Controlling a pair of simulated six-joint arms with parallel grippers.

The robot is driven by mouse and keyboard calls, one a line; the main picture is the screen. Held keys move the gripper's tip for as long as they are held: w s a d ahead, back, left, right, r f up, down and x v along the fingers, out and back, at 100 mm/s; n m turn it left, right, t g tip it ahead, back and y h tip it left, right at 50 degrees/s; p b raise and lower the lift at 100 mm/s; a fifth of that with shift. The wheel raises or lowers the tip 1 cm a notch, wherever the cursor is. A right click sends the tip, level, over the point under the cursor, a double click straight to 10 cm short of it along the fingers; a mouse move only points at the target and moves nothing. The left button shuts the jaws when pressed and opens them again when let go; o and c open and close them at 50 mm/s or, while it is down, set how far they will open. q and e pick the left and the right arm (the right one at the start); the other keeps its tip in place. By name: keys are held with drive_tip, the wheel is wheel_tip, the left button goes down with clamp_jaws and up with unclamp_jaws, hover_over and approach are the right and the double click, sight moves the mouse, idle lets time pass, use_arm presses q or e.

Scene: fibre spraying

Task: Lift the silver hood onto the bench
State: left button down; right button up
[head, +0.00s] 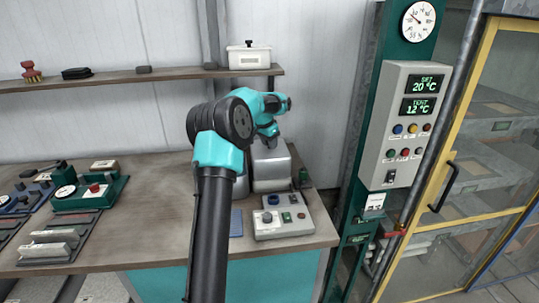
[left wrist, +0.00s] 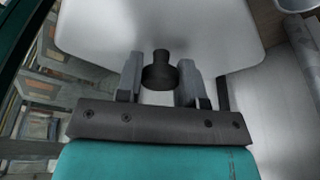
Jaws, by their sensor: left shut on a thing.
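The silver hood (head: 271,173) is at the right end of the bench (head: 150,222), behind a small control box. My left gripper (head: 268,131) is above it, pointing down. In the left wrist view the pale hood top (left wrist: 215,35) fills the upper middle, and its dark knob (left wrist: 160,72) is between the two fingers of my left gripper (left wrist: 160,80). The gripper is shut on this knob. My own arm hides part of the bench left of the hood. I cannot tell whether the hood's lower edge touches the bench. My right gripper is not in view.
The control box (head: 283,220) with knobs and buttons is in front of the hood, with a blue pad (head: 236,222) beside it. Devices (head: 92,195) crowd the bench's left end. A green post with a control panel (head: 408,125) and a yellow-framed cabinet (head: 450,160) stand right.

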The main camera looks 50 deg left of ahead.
use_arm(q)
drive_tip(key=shift+r, duration=0.1)
wheel_tip(320, 180, up, 18)
idle(0.6)
idle(0.4)
